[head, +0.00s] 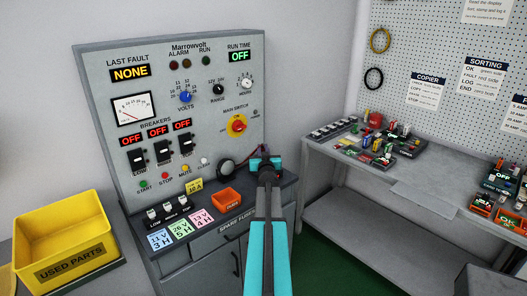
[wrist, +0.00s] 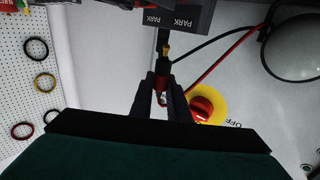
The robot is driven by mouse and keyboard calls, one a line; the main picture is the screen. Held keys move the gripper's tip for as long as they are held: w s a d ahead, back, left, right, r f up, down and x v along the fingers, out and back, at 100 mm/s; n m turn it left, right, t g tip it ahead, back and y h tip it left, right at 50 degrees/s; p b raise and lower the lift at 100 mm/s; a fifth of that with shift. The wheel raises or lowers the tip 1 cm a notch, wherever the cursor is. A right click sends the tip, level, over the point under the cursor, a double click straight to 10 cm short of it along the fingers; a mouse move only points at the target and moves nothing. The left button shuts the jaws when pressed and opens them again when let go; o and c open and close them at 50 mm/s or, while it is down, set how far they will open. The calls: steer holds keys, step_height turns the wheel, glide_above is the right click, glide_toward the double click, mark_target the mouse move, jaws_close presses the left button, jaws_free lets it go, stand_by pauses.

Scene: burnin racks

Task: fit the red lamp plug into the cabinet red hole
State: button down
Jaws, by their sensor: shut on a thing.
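My gripper (wrist: 162,92) is shut on the red lamp plug (wrist: 161,84), whose red body shows between the two fingers in the wrist view. A dark piece with a brass-coloured end (wrist: 166,50) lies just beyond the fingertips, close to the PARK block (wrist: 176,20); I cannot tell whether they touch. In the head view my gripper (head: 264,163) is at the right edge of the grey cabinet (head: 205,120), and it hides the plug. A red lead (wrist: 222,62) runs from beside the fingers towards the round dark lamp (wrist: 292,48). I cannot make out the cabinet's red hole.
A black lead (wrist: 215,42) also runs to the lamp. The red main switch (wrist: 203,104) is close to the fingers. An orange fuse bin (head: 227,199) sits on the cabinet ledge. A yellow used-parts bin (head: 62,235) is at left, a cluttered bench (head: 430,192) at right.

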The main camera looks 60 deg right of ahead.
steer(key=shift+f, duration=0.15)
steer(key=shift+f+b, duration=1.6)
steer(key=shift+b, duration=0.4)
steer(key=shift+f+p, duration=0.3)
steer(key=shift+f, duration=0.1)
stand_by(1.6)
steer(key=shift+f+b, duration=0.65)
steer(key=shift+f, duration=0.55)
stand_by(2.1)
steer(key=c, duration=1.6)
jaws_free()
steer(key=shift+a, duration=0.1)
steer(key=shift+c, duration=0.7)
